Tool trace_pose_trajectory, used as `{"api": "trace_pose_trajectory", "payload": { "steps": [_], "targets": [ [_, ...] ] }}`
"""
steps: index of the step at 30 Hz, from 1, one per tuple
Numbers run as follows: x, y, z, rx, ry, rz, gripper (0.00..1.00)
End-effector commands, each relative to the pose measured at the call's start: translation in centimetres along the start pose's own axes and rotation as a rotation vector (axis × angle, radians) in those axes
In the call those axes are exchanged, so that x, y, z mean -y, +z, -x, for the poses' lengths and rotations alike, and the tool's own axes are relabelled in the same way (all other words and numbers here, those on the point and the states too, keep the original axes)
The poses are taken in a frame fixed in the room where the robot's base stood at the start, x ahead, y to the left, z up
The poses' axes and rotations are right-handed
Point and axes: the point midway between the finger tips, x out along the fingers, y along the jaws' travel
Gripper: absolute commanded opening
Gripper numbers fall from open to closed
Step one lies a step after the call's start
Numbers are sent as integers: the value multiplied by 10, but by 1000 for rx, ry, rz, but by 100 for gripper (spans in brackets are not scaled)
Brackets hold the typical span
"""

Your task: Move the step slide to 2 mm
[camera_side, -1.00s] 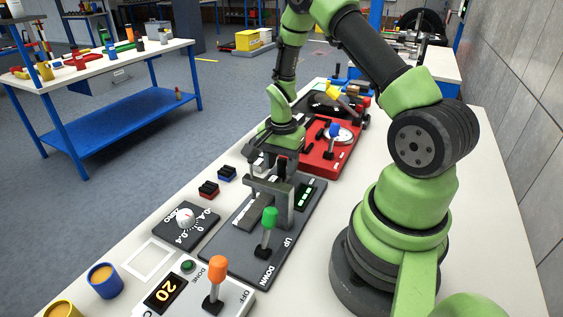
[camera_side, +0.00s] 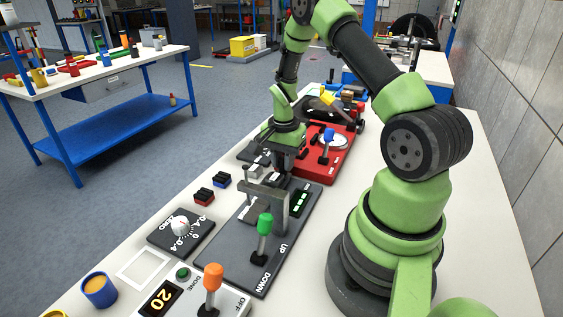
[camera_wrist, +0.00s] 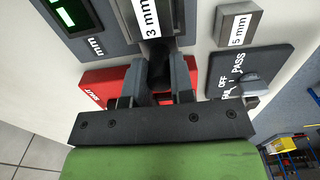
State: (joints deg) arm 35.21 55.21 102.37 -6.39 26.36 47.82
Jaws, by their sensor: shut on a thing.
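The step slide (camera_wrist: 152,22) shows in the wrist view as a dark piece with a white "3 mm" label at the top middle. A separate grey block (camera_wrist: 237,24) labelled "5 mm" is to its right. My gripper (camera_wrist: 160,78) is shut on a dark part of the slide, mostly hidden between the fingers. In the side view my gripper (camera_side: 284,163) is low, just behind the grey bridge-shaped frame (camera_side: 279,198) on the dark jack panel (camera_side: 235,254). A lit green display (camera_wrist: 73,12) marked "mm" shows at the upper left; its digits are unreadable.
A green-topped lever (camera_side: 264,225) marked UP and DOWN stands in front of the frame. A red panel (camera_side: 327,160) lies close behind my gripper. A dial plate (camera_side: 181,232), small blocks (camera_side: 204,197) and an orange lever (camera_side: 213,278) are nearby.

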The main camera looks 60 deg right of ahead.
Motion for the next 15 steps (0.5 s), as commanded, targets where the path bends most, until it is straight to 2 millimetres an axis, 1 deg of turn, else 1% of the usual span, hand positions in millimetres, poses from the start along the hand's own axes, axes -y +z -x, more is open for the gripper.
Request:
{"api": "trace_pose_trajectory", "payload": {
  "steps": [1,2,3,5,12,15],
  "targets": [
    [0,-5,1,-11,-9,1,0],
    [0,-5,1,-11,-9,1,27],
    [0,-5,1,-11,-9,1,36],
    [0,-5,1,-10,-8,1,48],
    [0,-3,1,-7,-6,0,48],
    [1,-3,5,-8,-7,0,48]
  ]
}}
